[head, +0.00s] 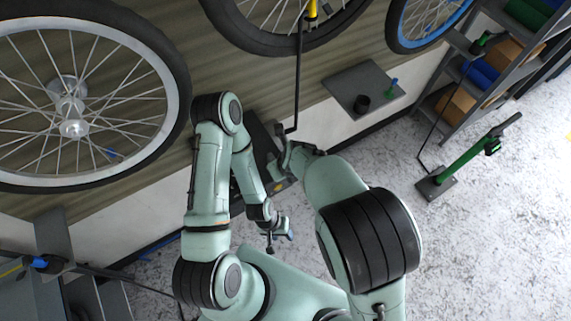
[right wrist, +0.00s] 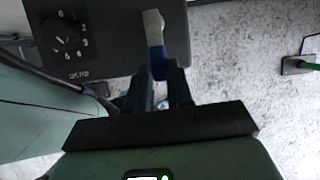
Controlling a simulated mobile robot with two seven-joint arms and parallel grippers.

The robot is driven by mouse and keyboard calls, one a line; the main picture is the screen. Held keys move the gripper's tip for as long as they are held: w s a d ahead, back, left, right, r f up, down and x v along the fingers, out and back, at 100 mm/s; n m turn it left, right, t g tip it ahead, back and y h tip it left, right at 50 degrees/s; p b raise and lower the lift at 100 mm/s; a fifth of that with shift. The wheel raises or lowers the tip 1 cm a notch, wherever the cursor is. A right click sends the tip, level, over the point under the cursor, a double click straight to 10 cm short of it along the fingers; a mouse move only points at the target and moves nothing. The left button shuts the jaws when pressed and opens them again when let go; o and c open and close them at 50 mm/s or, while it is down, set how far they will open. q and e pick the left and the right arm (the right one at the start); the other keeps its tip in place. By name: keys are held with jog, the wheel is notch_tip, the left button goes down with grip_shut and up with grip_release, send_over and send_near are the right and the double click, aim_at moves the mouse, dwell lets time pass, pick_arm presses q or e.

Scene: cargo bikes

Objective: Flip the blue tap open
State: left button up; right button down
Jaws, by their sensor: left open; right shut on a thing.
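The blue tap (right wrist: 158,62) shows in the right wrist view, on the right part of a dark panel (right wrist: 110,62); a pale grey piece continues above its blue part. My right gripper (right wrist: 165,82) has its fingers closed around the blue part. In the head view my right gripper (head: 283,166) is at the dark box below the bike wheels, and the tap itself cannot be made out there. My left gripper (head: 281,240) is open and empty, in free air below the box.
A round dial (right wrist: 62,38) with numbers is on the panel, left of the tap. A grey wall shelf (head: 362,86) holds a black cup. A green floor pump (head: 466,160) stands at right, near a shelving rack (head: 470,105). The speckled floor between is clear.

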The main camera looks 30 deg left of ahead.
jog(key=shift+a, duration=0.1)
dwell(0.4)
jog(key=c, duration=1)
grip_release()
jog(key=v, duration=1.3)
jog(key=shift+s+r, duration=0.15)
jog(key=shift+s, duration=0.05)
